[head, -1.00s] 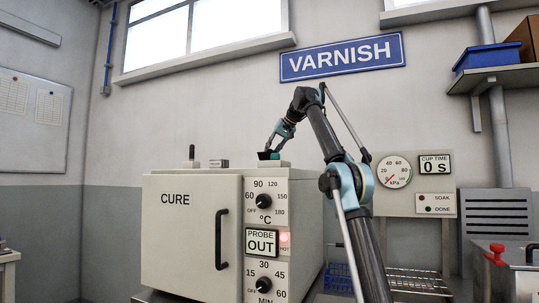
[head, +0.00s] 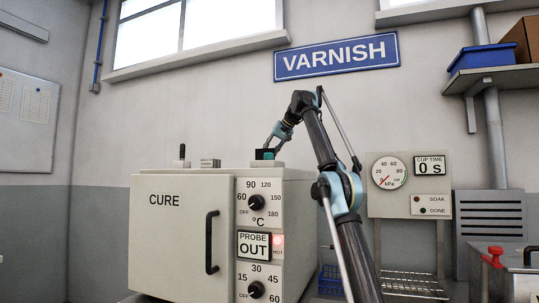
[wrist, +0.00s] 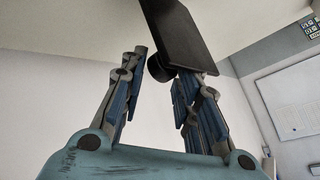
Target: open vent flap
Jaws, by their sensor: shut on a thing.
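The vent flap, a dark flat plate (wrist: 185,30), shows large in the wrist view between and above my fingertips. A short round black knob (wrist: 160,68) is at its lower edge, between the fingers. My gripper (wrist: 163,72) is shut on this knob, with its fingers spaced by it. In the head view my gripper (head: 270,150) reaches down to the top of the cream CURE oven (head: 180,235), where the small dark flap (head: 260,155) stands tilted up. Its hinge and opening are not clear to see.
A small dark post (head: 182,152) and a grey block (head: 210,163) stand on the oven top, left of my gripper. The oven door handle (head: 211,242) faces front. A gauge panel (head: 408,185) and a wire rack (head: 410,283) are to the right.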

